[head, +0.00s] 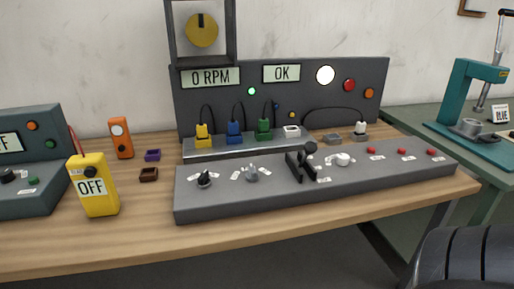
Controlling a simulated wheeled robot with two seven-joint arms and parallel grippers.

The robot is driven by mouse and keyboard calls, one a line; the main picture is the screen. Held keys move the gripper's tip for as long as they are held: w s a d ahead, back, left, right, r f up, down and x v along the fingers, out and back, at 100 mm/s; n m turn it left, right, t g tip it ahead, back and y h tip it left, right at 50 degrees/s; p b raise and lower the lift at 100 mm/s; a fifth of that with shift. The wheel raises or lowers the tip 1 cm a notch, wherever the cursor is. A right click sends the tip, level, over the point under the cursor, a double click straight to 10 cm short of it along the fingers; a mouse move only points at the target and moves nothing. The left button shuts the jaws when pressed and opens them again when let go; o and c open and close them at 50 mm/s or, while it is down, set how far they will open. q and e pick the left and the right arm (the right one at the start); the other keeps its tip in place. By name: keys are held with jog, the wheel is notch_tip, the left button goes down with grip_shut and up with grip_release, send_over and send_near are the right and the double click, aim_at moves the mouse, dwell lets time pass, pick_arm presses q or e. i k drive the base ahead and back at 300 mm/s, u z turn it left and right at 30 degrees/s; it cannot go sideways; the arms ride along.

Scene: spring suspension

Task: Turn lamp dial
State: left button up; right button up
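A long grey control console (235,208) lies on the wooden table. On its top are a black dial (204,180), a grey dial (252,173) and a white dial (343,159). Each has small white labels beside it, too small to read, so I cannot tell which is the lamp dial. On the upright panel (300,98) behind, a round white lamp (325,75) looks bright, beside a red and an orange one.
A yellow box reading OFF (98,198), an orange device (120,138) and small purple (152,155) and brown (148,175) blocks stand left of the console. Coloured plugs on cables sit behind it. A teal press (470,100) stands right.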

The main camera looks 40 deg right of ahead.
aim_at(342, 159)
jog(key=u, duration=1.1)
jog(key=k, duration=1.1)
jog(key=z, duration=1.2)
